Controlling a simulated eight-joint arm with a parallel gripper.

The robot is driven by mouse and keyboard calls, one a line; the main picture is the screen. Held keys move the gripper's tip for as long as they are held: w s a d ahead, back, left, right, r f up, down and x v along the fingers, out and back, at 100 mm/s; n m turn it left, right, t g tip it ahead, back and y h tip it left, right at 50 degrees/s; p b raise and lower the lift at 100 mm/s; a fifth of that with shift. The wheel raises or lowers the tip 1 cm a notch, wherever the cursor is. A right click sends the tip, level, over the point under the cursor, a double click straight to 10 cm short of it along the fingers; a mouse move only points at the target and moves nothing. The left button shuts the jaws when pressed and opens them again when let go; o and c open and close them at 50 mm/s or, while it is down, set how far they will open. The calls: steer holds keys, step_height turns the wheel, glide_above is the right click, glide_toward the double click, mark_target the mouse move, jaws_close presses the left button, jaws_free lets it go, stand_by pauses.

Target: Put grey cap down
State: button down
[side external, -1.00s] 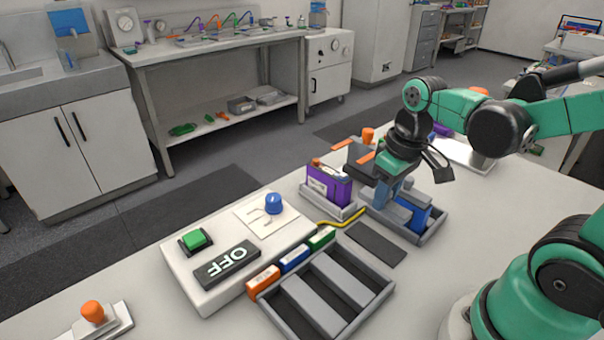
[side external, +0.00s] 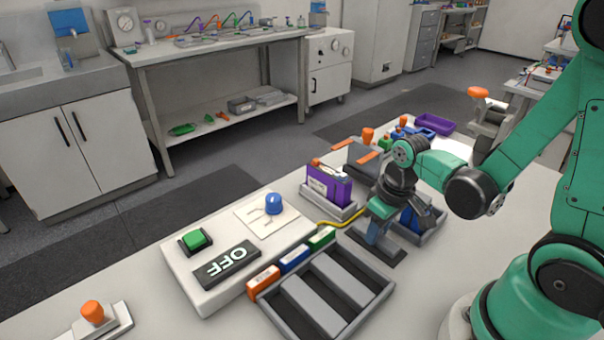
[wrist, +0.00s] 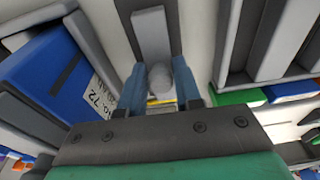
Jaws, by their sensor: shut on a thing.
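The grey cap is a light grey bar (wrist: 152,38) with a rounded grey knob between my fingertips in the wrist view. My gripper (side external: 372,238) is shut on the knob with its blue fingers, which also show in the wrist view (wrist: 157,88). It holds the cap over the dark grey rectangular pad (side external: 390,257), low and near its surface. Whether the cap touches the pad cannot be told. In the side view my fingers mostly hide the cap.
A blue battery (wrist: 50,75) sits in a grey holder (side external: 432,238) right beside my gripper. A purple battery (side external: 327,185) stands in another holder to the left. A slotted grey tray (side external: 322,300) and a white box with an OFF display (side external: 226,265) stand in front and left.

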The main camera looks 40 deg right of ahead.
mark_target(384, 239)
steer(key=c, duration=0.6)
jaws_free()
steer(key=shift+s+r, duration=0.7)
steer(key=shift+r, duration=5.1)
steer(key=w+a+t, duration=0.4)
steer(key=t, duration=0.1)
steer(key=shift+a+r+t, duration=0.25)
steer(key=shift+r+t, duration=0.15)
steer(key=shift+r, duration=0.05)
steer(key=shift+w, duration=0.1)
